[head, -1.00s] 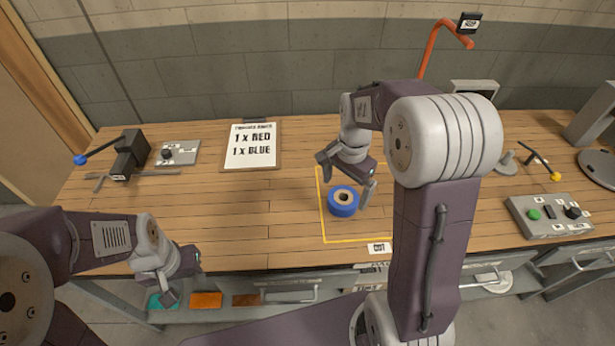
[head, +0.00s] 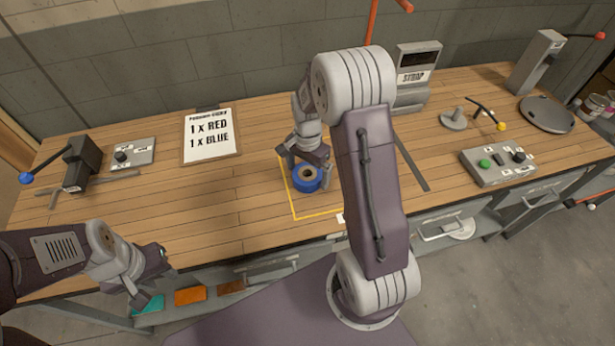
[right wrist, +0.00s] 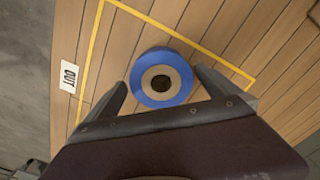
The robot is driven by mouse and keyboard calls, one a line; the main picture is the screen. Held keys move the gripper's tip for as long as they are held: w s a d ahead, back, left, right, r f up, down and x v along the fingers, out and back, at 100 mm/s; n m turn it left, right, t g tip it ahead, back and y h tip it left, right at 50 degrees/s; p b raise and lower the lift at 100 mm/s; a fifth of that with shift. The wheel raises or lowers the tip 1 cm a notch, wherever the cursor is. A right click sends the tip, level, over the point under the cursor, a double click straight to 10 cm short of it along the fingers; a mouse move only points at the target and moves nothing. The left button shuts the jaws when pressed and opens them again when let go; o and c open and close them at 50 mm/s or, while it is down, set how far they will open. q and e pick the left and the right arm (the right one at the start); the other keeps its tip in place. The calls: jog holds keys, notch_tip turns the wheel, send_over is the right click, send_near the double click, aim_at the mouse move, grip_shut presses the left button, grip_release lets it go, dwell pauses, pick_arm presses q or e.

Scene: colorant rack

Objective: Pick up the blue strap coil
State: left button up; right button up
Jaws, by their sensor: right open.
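The blue strap coil (head: 306,182) lies flat on the wooden bench inside the yellow outlined area, with a tan core and a dark centre hole. It also shows in the right wrist view (right wrist: 178,92), between the two finger tips. My right gripper (head: 309,170) is open and sits right over the coil, one finger on each side. In the right wrist view the fingers (right wrist: 162,92) stand apart from the coil's sides. My left gripper (head: 150,280) hangs in front of the bench's front edge, away from the coil; its jaw state is unclear.
A clipboard (head: 209,138) reading 1 x RED, 1 x BLUE lies left of the coil. A grey STRAP machine (head: 415,80) stands behind right. A button box (head: 498,163) is further right. The bench (head: 228,205) is clear left of the yellow outline.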

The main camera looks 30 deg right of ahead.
jog(key=shift+w+f, duration=0.15)
jog(key=shift+f, duration=0.45)
jog(key=shift+r, duration=0.1)
jog(key=c, duration=1.5)
